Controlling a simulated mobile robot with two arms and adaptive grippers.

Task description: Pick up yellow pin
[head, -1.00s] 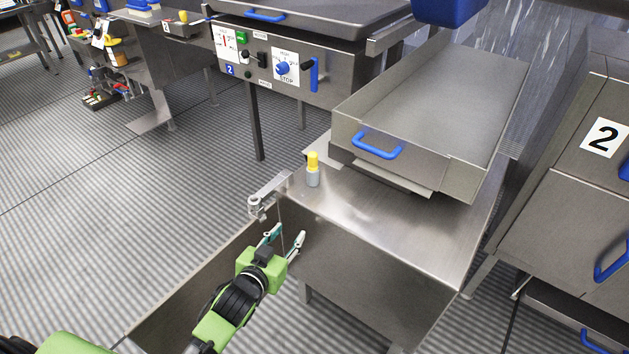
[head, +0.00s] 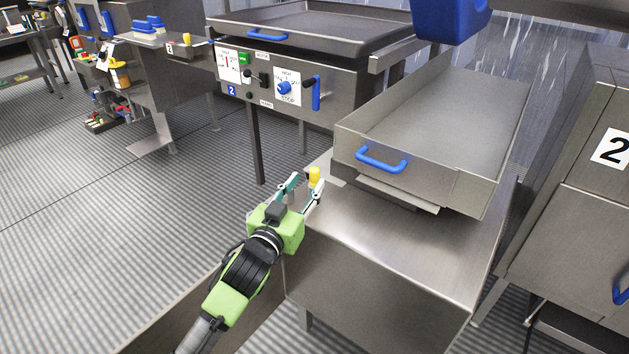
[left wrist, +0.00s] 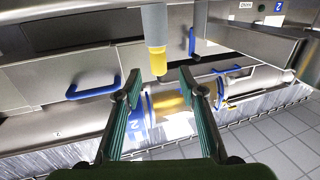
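In the left wrist view, which looks upside down, the pin's yellow end (left wrist: 158,53) hangs at the upper middle, beyond the spread fingertips (left wrist: 158,92). Nothing is held between the fingers. My right gripper is not in view.
A steel tray with a blue handle (head: 382,160) sits on the table to the right of the pin. A machine with a control panel (head: 262,82) stands behind. A cabinet marked 2 (head: 580,200) stands at right.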

